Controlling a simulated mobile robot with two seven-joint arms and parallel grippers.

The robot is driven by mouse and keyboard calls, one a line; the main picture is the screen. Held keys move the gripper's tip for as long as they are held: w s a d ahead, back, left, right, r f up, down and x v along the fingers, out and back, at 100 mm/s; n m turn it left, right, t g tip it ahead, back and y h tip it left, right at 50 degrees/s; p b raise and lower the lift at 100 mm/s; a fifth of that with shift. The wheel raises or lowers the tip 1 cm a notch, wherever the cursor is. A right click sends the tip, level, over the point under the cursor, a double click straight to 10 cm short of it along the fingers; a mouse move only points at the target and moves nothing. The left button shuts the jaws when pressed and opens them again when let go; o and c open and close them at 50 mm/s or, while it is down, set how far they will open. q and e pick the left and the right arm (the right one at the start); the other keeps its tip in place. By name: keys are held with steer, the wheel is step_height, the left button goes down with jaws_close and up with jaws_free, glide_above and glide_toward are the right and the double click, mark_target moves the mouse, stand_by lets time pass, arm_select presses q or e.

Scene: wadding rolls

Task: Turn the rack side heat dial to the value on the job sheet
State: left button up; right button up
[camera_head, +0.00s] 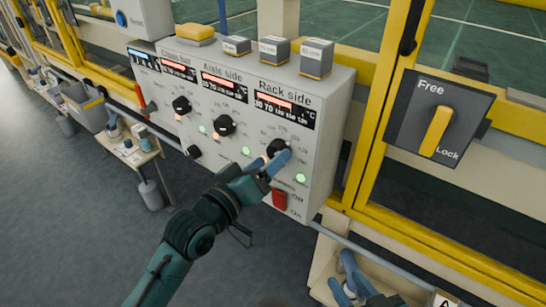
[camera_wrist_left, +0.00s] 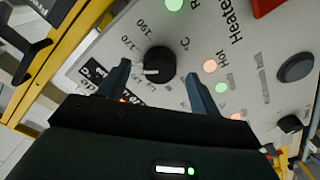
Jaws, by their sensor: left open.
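The rack side heat dial (camera_head: 278,147) is a black round knob on the grey control panel (camera_head: 325,150), under the "Rack side" display (camera_head: 284,105). In the left wrist view the knob (camera_wrist_left: 160,62) shows a white pointer mark and printed numbers around it. My left gripper (camera_head: 276,161) is at this dial. Its two fingers (camera_wrist_left: 159,88) are apart, with the knob seen between their tips; I cannot tell whether they touch it. My right gripper (camera_head: 350,282) is low at the bottom right, its blue fingers apart and empty. I cannot make out a job sheet's value.
Two more dials, the middle (camera_head: 225,125) and left (camera_head: 181,105) ones, sit on the same panel. A red switch (camera_head: 279,199) is below the rack side dial. A yellow Free/Lock handle (camera_head: 437,131) is to the right. Small boxes (camera_head: 274,49) stand on top.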

arm_select(q)
steer(key=shift+x, duration=1.2)
steer(key=shift+c, duration=0.4)
steer(key=c, duration=0.9)
